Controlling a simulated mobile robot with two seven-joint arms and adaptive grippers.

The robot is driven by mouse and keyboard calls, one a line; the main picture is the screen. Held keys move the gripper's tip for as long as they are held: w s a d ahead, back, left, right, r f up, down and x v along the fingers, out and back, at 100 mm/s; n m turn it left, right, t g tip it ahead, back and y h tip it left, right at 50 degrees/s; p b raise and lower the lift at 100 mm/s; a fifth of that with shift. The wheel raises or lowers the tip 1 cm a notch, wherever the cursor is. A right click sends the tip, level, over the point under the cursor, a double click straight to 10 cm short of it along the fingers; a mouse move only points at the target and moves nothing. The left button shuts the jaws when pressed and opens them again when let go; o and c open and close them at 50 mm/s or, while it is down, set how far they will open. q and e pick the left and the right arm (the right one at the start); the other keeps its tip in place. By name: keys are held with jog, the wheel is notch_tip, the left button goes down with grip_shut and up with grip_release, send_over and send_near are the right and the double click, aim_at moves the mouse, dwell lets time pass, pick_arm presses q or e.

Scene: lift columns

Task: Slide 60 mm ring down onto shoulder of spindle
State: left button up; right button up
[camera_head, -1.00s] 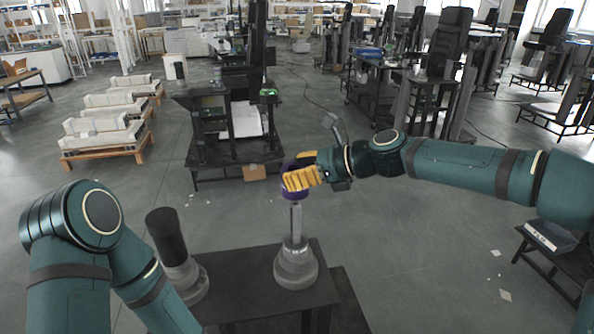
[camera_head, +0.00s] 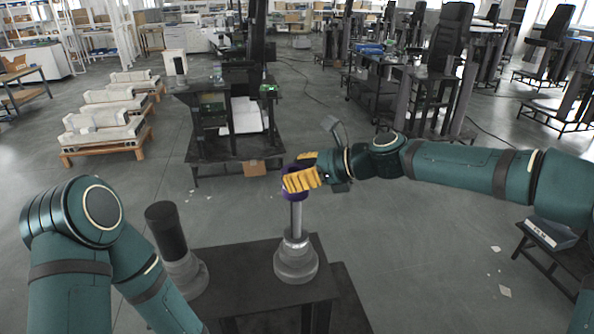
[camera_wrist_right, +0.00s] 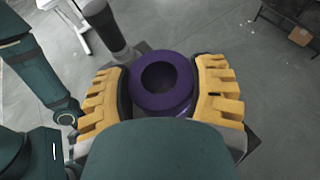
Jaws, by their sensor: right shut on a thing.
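The purple ring (camera_head: 298,196) is between the yellow fingers of my right gripper (camera_head: 302,180), which is shut on it. In the right wrist view the ring (camera_wrist_right: 160,102) lies flat between the two yellow finger pads of the gripper (camera_wrist_right: 163,88), its round hole dark. The spindle (camera_head: 296,262) stands upright on a dark table, with a thin pale shaft above a wide grey stepped base. The ring is at the top of the shaft, well above the shoulder. I cannot tell whether the shaft tip is inside the hole. My left gripper is out of view.
A black cylinder on a grey base (camera_head: 165,230) stands left of the spindle on the dark table (camera_head: 240,290), close to my left arm. A black workstation (camera_head: 235,150) stands behind. Open floor lies right of the table.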

aim_at(297, 216)
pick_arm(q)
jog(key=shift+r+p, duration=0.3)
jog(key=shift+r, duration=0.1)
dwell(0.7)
pick_arm(e)
jog(key=p, duration=0.3)
jog(key=shift+f+b, duration=2.65)
jog(key=shift+f, duration=0.6)
jog(key=shift+f+b, duration=0.75)
jog(key=shift+f, duration=0.7)
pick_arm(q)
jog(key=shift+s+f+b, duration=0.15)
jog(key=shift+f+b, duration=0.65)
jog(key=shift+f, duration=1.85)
pick_arm(e)
jog(key=shift+f, duration=1.4)
